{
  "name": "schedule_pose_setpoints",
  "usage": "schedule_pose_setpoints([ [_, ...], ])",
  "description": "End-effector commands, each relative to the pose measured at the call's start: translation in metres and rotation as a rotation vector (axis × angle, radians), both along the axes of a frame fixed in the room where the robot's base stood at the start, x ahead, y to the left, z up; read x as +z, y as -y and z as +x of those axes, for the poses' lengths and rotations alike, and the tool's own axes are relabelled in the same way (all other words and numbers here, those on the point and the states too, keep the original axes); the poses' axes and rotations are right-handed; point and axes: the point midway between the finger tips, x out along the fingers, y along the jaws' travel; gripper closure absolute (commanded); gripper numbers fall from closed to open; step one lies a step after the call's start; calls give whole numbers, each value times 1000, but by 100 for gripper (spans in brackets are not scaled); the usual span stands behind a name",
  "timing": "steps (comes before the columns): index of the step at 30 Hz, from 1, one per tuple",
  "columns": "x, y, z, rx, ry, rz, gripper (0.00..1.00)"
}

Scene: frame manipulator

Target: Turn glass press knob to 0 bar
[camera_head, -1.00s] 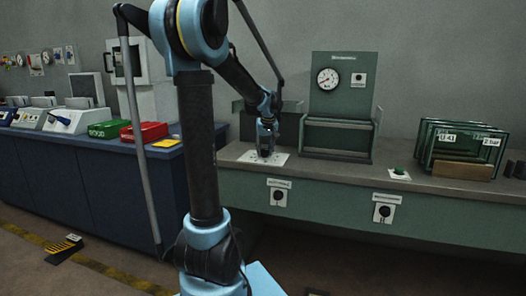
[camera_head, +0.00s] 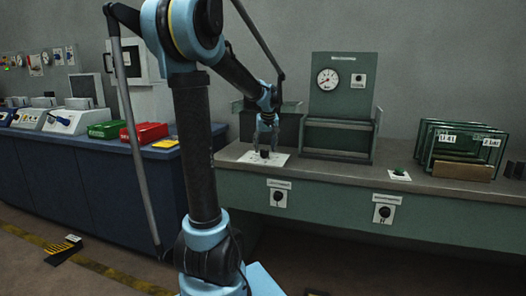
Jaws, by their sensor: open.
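The green glass press (camera_head: 341,97) stands on the green bench, with a round white gauge (camera_head: 328,79) and a small dark knob on a white plate (camera_head: 358,80) on its upright panel. The gauge's reading is too small to tell. My gripper (camera_head: 265,152) points down over a white plate (camera_head: 247,156) on the bench, left of the press. Its fingers are spread on either side of a small dark knob-like thing on that plate. I cannot tell whether they touch it. Labels are too small to read, so which knob is the press knob is unclear.
Two dark knobs on white plates, left (camera_head: 278,198) and right (camera_head: 384,213), are on the bench front. A green button (camera_head: 399,171) and glass panes in a rack (camera_head: 462,148) are at right. Red (camera_head: 145,131) and green (camera_head: 105,129) boxes sit on the blue cabinet.

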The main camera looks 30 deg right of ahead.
Motion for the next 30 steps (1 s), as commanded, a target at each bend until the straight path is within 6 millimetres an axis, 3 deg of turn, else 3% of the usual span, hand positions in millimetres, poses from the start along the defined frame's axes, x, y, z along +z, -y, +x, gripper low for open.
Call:
schedule_pose_setpoints([
  [9,54,-8,-21,0,0,0,46],
  [15,78,-12,-29,0,0,0,46],
  [30,88,-14,-33,0,0,0,46],
])
